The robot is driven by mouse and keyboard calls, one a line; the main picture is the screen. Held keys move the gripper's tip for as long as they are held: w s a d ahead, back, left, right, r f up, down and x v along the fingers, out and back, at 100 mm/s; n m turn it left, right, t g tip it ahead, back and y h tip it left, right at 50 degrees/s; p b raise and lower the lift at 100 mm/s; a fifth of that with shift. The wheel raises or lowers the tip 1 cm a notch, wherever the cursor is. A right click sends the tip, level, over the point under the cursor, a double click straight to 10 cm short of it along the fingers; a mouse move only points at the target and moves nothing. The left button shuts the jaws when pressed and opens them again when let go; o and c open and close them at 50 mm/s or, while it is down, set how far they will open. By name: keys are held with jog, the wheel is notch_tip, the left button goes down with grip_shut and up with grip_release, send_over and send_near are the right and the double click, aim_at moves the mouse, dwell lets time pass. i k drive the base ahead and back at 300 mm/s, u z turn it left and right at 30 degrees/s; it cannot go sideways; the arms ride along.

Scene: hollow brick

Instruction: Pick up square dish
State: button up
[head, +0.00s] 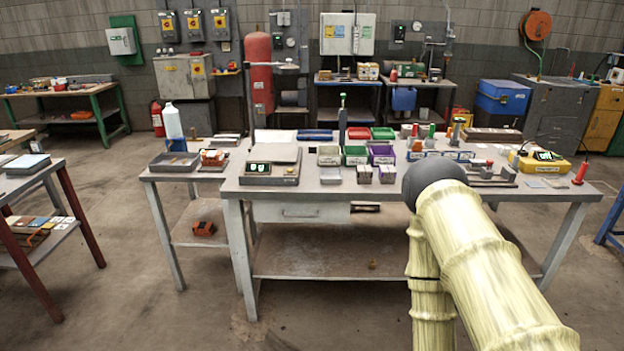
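I cannot tell for sure which thing is the square dish. A shallow grey square tray (174,162) lies on the small side table, left of the main workbench. Small square open bins stand mid-bench: a cream one (329,156), a green one (355,155) and a purple one (381,155). A red bin (358,133) and another green bin (383,133) stand behind them. My arm, in a pale cover with a dark rounded joint, rises at the lower right in front of the bench. My gripper is not visible, and the arm hides part of the bench's front edge.
The workbench (300,189) also bears a scale (271,172), small blocks, and a yellow device (540,161) at right. A white bottle (172,123) stands behind the grey tray. A red-legged table (62,162) is at far left. Floor between the tables is clear.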

aim_at(328, 177)
jog(key=u, duration=0.7)
jog(key=i, duration=1.25)
jog(key=z, duration=0.2)
